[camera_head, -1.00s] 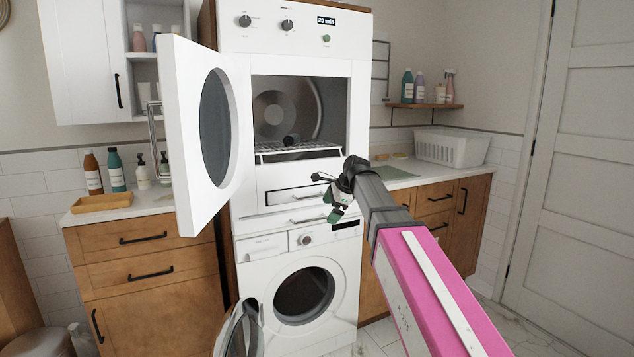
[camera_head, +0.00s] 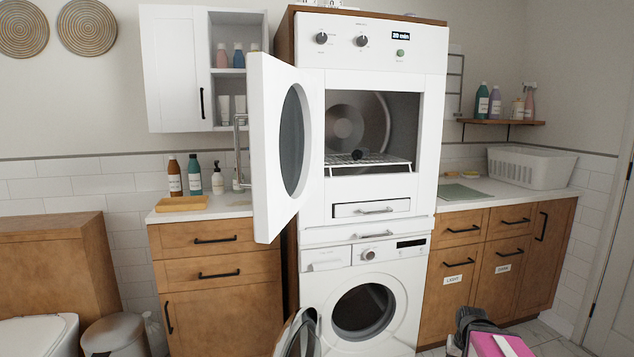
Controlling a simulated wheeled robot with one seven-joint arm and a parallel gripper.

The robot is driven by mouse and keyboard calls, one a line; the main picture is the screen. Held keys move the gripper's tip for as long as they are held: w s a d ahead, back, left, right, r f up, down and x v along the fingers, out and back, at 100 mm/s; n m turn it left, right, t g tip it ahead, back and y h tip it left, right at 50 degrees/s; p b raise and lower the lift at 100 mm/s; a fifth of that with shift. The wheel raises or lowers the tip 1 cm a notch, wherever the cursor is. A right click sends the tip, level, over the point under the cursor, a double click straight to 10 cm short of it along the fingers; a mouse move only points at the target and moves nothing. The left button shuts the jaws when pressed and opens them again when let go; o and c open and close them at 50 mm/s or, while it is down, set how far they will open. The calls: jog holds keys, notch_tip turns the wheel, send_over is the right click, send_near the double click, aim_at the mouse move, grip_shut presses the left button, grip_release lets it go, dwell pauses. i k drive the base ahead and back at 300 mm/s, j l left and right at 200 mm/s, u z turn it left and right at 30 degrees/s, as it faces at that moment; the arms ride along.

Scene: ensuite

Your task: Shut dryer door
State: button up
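The dryer (camera_head: 372,213) is the upper white machine, stacked on a washer. Its door (camera_head: 264,150), white with a dark round window, stands wide open, hinged on the left and swung out toward me. The drum cavity (camera_head: 372,120) is exposed, with a wire rack (camera_head: 367,164) and a small dark object on it. My arm, pink with a dark wrist, shows only at the bottom right, low and to the right of the door and well apart from it. My gripper's fingers cannot be made out.
The washer's round door (camera_head: 300,336) also hangs open at lower left of the washer (camera_head: 378,285). Wooden cabinets with counters stand on both sides. A white basket (camera_head: 530,167) sits on the right counter, bottles (camera_head: 195,174) on the left one.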

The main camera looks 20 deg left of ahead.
aim_at(281, 116)
jog(key=k+j, duration=0.15)
jog(key=j, duration=0.25)
jog(key=k+j, duration=0.1)
jog(key=j, duration=0.25)
jog(key=k+j, duration=0.15)
jog(key=j, duration=0.25)
jog(key=k+j, duration=0.1)
jog(key=j, duration=0.25)
jog(key=k+j, duration=0.15)
jog(key=j, duration=0.25)
jog(key=k+j, duration=0.1)
jog(key=j, duration=0.25)
jog(key=k+j, duration=0.15)
jog(key=j, duration=0.25)
